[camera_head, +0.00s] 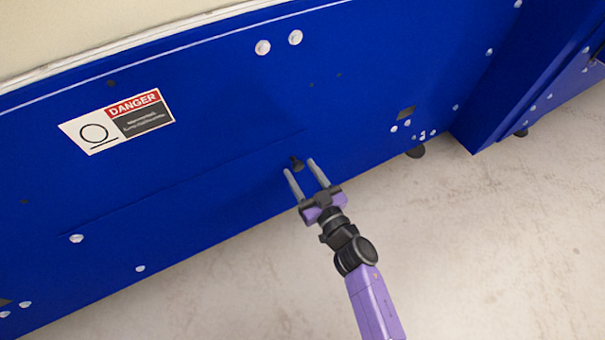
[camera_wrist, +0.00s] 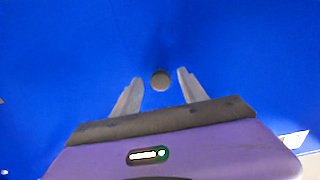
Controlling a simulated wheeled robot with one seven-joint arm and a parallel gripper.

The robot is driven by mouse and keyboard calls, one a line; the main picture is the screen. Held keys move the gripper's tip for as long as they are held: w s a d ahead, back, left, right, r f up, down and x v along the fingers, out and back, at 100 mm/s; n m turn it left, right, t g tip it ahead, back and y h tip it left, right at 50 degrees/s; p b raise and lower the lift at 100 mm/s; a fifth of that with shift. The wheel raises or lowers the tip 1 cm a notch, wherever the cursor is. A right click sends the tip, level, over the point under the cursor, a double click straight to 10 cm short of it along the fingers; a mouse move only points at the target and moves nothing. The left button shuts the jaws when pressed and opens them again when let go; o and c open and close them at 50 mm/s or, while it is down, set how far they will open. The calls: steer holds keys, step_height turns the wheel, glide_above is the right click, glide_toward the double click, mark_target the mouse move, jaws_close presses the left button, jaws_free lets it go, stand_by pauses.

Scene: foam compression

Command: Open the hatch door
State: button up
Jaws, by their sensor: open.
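The hatch door (camera_head: 190,185) appears to be the blue panel area below a thin seam, low on the blue machine side; its edges are hard to make out. A small dark knob (camera_head: 297,163) sticks out near the right end of that seam. My gripper (camera_head: 301,168) is open, with its two grey fingers pointing at the panel around the knob. In the wrist view the round knob (camera_wrist: 160,80) sits between the fingertips (camera_wrist: 160,75), with a gap on each side. Whether the fingertips reach past the knob's face is hard to tell.
A danger label (camera_head: 117,121) is on the panel at upper left. White round bolts (camera_head: 279,42) dot the blue surface. A blue post (camera_head: 520,75) juts out at the right. The pale concrete floor (camera_head: 480,235) in front is clear.

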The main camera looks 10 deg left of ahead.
jaws_close()
stand_by(1.4)
